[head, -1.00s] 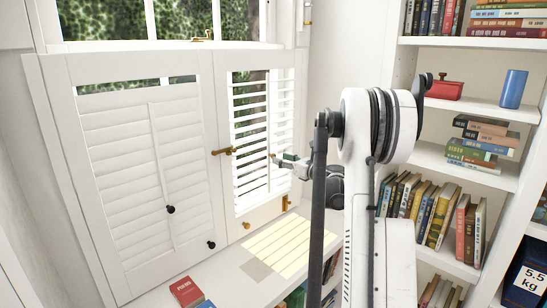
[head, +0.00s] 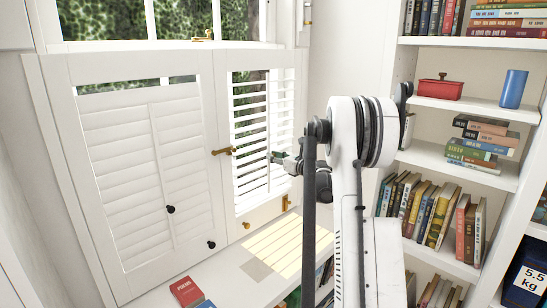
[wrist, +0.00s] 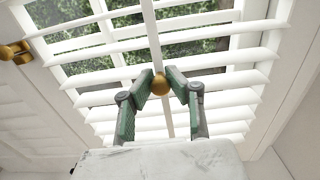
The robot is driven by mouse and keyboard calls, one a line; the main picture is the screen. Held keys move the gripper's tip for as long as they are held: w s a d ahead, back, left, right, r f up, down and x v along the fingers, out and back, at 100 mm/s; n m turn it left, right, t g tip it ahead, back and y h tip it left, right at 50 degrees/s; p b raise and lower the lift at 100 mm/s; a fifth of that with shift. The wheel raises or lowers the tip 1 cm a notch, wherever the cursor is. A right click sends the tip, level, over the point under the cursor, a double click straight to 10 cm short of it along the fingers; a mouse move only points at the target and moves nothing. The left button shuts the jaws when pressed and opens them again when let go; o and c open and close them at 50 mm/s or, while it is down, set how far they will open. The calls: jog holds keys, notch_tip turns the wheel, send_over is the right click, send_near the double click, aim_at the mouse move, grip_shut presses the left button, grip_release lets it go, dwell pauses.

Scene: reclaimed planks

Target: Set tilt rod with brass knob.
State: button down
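The brass knob (wrist: 160,84) sits on the thin white tilt rod (wrist: 153,33) of the right shutter panel. In the wrist view the knob lies between the two green-padded fingertips of my gripper (wrist: 160,80). The fingers are close to it on both sides; I cannot tell whether they press on it. The slats of this panel (head: 250,128) stand open, with greenery showing between them. In the head view my gripper (head: 275,157) is at the middle of the panel and hides the knob.
The left shutter panel (head: 120,125) has closed slats and a dark knob (head: 171,209). A brass latch (head: 224,151) sticks out between the panels. Below is a white ledge (head: 235,285) with a red book (head: 186,291). A bookshelf (head: 430,158) stands at the right.

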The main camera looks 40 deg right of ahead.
dwell(0.3)
notch_tip(320, 180, down, 2)
jog(key=shift+f+b, duration=0.25)
jog(key=shift+b, duration=0.7)
jog(key=c, duration=1.6)
grip_release()
jog(key=s, duration=1.2)
jog(key=shift+d, duration=0.1)
